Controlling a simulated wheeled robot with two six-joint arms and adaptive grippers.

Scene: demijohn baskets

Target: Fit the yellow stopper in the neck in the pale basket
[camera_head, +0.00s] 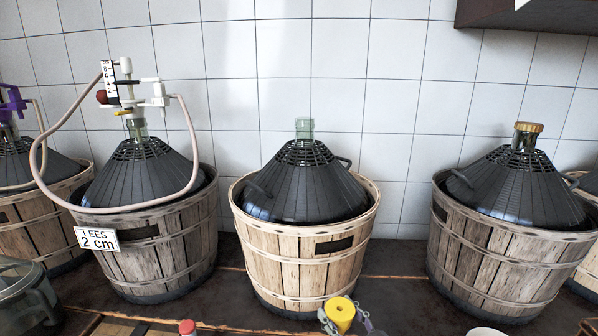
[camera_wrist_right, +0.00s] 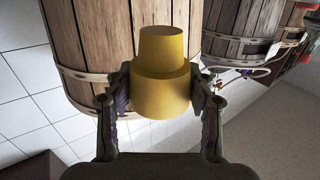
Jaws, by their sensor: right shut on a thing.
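The yellow stopper (camera_head: 341,312) is at the bottom of the head view, right of centre. My right gripper (camera_head: 345,320) is shut on it. In the right wrist view the stopper (camera_wrist_right: 160,88) sits between the two fingers (camera_wrist_right: 161,98), its narrower end pointing away from the palm. The pale basket (camera_head: 290,262) stands in the middle and holds a dark-covered demijohn (camera_head: 305,185). Its greenish glass neck (camera_head: 305,128) is open and upright, behind and above the stopper, clearly apart from it. My left gripper is not in view.
The left basket (camera_head: 170,255) has a tubed fitting (camera_head: 130,92) on its neck and a "LEES 2 cm" label (camera_head: 97,238). A glass jar (camera_head: 25,295) and red cap (camera_head: 187,327) are at front left.

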